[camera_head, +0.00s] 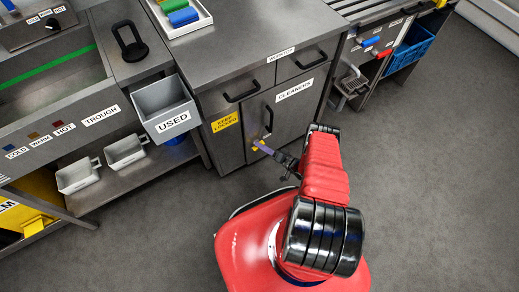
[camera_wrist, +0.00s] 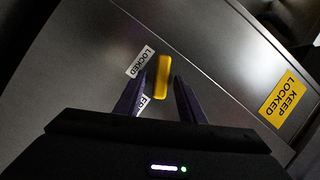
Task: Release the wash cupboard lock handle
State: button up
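The yellow lock handle (camera_wrist: 162,76) is on the steel cupboard door (camera_head: 290,118), between a white LOCKED label (camera_wrist: 140,61) and my right finger in the wrist view. A second white label (camera_wrist: 144,103) is mostly hidden behind my left finger. My gripper (camera_wrist: 160,82) is open, with one dark finger on each side of the handle and a visible gap at its tips. Whether either finger touches the handle I cannot tell. In the head view my gripper (camera_head: 262,147) reaches the door front, where the yellow handle shows only as a small patch.
A yellow KEEP LOCKED sign (camera_head: 225,122) is left of the door. Drawers with black pulls (camera_head: 241,91) sit above it. A grey USED bin (camera_head: 165,108) hangs to the left, and a blue crate (camera_head: 409,48) stands at the right. The floor (camera_head: 430,190) on the right is clear.

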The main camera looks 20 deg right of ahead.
jog(key=v, duration=1.3)
jog(key=shift+s, duration=0.35)
jog(key=shift+d, duration=0.15)
